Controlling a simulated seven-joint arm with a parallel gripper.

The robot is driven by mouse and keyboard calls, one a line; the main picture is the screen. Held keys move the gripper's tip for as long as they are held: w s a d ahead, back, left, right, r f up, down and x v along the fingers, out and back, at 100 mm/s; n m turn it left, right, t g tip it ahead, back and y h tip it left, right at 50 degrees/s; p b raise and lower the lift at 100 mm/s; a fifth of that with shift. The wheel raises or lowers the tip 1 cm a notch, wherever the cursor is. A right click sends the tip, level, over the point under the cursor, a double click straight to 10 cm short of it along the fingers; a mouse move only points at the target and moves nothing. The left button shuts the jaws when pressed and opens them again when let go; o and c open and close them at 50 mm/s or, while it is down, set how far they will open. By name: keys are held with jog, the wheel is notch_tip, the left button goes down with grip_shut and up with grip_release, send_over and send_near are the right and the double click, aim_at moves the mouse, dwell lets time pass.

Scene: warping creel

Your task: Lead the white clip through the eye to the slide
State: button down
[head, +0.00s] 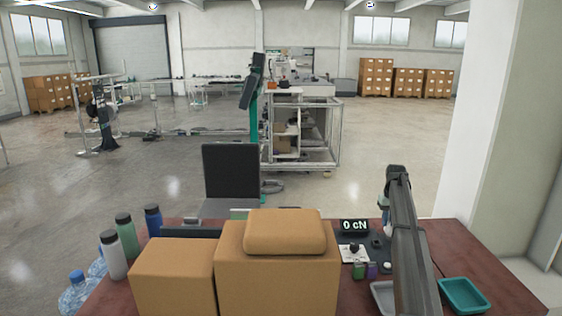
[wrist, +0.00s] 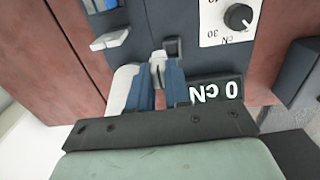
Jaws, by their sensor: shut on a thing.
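My gripper (wrist: 166,88) is shut on a small pale piece (wrist: 158,60), which shows between and just beyond the blue fingertips. It looks like the white clip, though the fingers cover most of it. A small dark block (wrist: 173,46) stands right by the fingertips on the dark panel (wrist: 185,15); I cannot tell whether it is the eye. A white tab (wrist: 108,40) sticks out at the panel's edge, left of the fingers; I cannot tell whether it is the slide. In the head view my arm hides most of the gripper, and no thread can be made out.
The display (head: 354,226) reads 0 cN; a dial card (head: 354,252) is near it. Green (head: 358,271) and purple (head: 372,270) pieces stand in front. A teal tray (head: 466,295) lies right. Brown boxes (head: 278,265) and bottles (head: 126,235) crowd the left.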

jog(key=shift+d, duration=0.1)
jog(key=d, duration=0.4)
dwell(0.5)
jog(key=shift+s, duration=0.1)
jog(key=s, duration=0.7)
jog(key=shift+s, duration=0.3)
jog(key=shift+s, duration=0.1)
dwell(1.0)
jog(key=s+d, duration=0.2)
jog(key=s, duration=0.5)
jog(key=shift+s+d, duration=0.25)
jog(key=shift+d, duration=0.15)
